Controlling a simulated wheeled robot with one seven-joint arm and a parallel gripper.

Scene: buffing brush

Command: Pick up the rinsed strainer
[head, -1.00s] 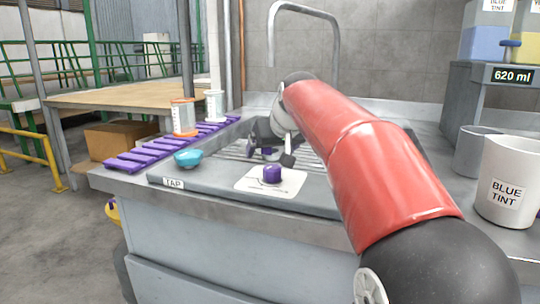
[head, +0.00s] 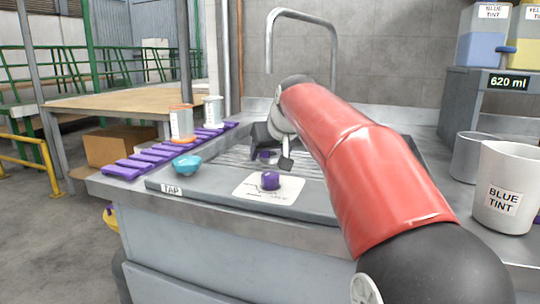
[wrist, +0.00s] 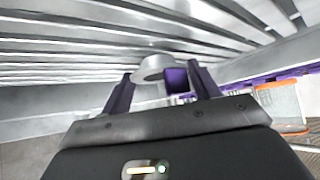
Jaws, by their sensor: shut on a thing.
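The strainer (wrist: 155,66) shows in the wrist view as a pale grey round rim with a purple block-like grip (wrist: 177,81). My gripper (wrist: 162,78) has its two dark purple fingers on either side of this grip and is shut on it. Grey slats lie behind the strainer; I cannot tell whether it touches them. In the head view my gripper (head: 271,158) is low over the slatted drain of the sink, with a small purple part (head: 265,155) between its fingers. The rest of the strainer is hidden there by the gripper.
A purple knob (head: 270,180) sits on a white plate in front of the gripper. A turquoise bowl (head: 187,162) and an orange-rimmed jar (head: 182,124) stand left, by purple slats (head: 125,168). A tall faucet (head: 334,60) arches behind. A BLUE TINT pitcher (head: 508,185) stands right.

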